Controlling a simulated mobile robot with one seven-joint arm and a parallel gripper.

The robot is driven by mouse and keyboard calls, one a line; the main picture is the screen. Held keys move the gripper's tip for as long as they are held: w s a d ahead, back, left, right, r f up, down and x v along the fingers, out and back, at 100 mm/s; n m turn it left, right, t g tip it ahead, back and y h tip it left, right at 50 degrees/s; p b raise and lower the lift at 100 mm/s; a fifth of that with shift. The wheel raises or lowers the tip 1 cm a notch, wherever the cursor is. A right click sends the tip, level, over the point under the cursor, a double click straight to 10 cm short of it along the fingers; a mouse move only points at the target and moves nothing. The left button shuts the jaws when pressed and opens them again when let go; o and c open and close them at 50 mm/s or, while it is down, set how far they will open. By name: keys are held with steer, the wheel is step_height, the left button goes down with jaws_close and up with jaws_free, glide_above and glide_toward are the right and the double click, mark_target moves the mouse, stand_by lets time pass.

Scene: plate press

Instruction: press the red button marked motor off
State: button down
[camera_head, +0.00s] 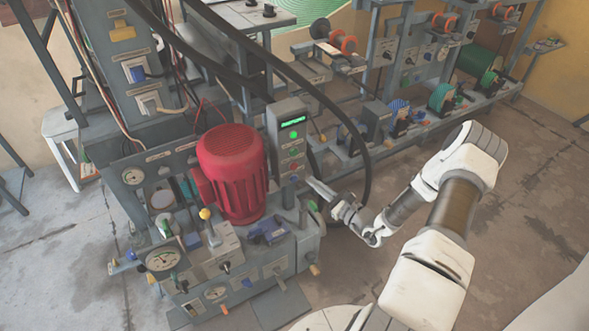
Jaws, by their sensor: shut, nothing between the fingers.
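A grey upright control box (278,128) stands just right of the large red motor (233,172). It has a lit green display (292,121) and a green button (293,134) below it. Small reddish controls (294,152) sit lower on the same face. The labels are too small to read, so I cannot tell which one is marked motor off. My gripper (313,184) is shut and empty. Its fingertips point up and left, near the lower right of the box. I cannot tell whether they touch anything.
A thick black hose (366,160) arches down just behind and right of my gripper. A yellow-knobbed lever (205,214), gauges (163,260) and a blue part (268,233) crowd the machine's front. Open concrete floor (530,215) lies to the right.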

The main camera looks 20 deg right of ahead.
step_height(320, 180, down, 6)
steer(key=d+m+t+h, duration=0.1)
steer(key=d+m+h, duration=0.1)
steer(key=m+h, duration=0.2)
steer(key=shift+s+d+f+m, duration=0.2)
steer(key=shift+s+d+m, duration=0.05)
steer(key=shift+s+m, duration=0.25)
steer(key=shift+w, duration=0.1)
steer(key=b, duration=0.3)
glide_toward(295, 164)
steer(key=x, duration=0.5)
steer(key=shift+w+f, duration=0.15)
steer(key=shift+w, duration=0.05)
steer(key=shift+w+a, duration=0.15)
steer(key=shift+w, duration=0.55)
